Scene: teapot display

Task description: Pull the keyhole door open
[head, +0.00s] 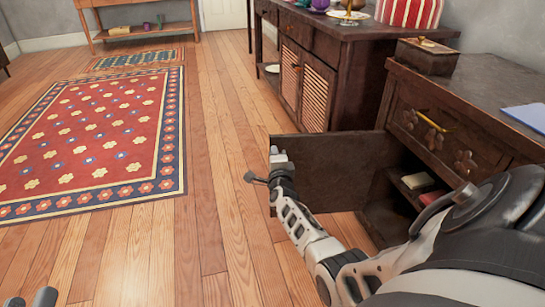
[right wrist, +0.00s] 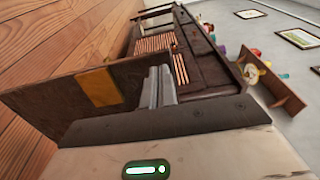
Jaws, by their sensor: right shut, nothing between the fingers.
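The keyhole door (head: 335,175) is a dark brown panel on the near cabinet (head: 480,115). It stands swung well out from the cabinet front, and the compartment behind it shows. In the right wrist view the door (right wrist: 50,98) has a yellow plate (right wrist: 98,88). My right gripper (head: 279,157) is at the door's free edge, in front of the panel in the head view. Its fingers (right wrist: 159,86) are shut and empty, close beside the door; I cannot tell whether they touch it. Only a dark bit of my left gripper (head: 35,298) shows at the bottom left.
Inside the open compartment are a cream item (head: 418,181) and a red item (head: 430,197). Above it is a drawer with a brass handle (head: 433,122). A longer sideboard (head: 335,50) stands behind. The wooden floor and the red rug (head: 95,145) to the left are clear.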

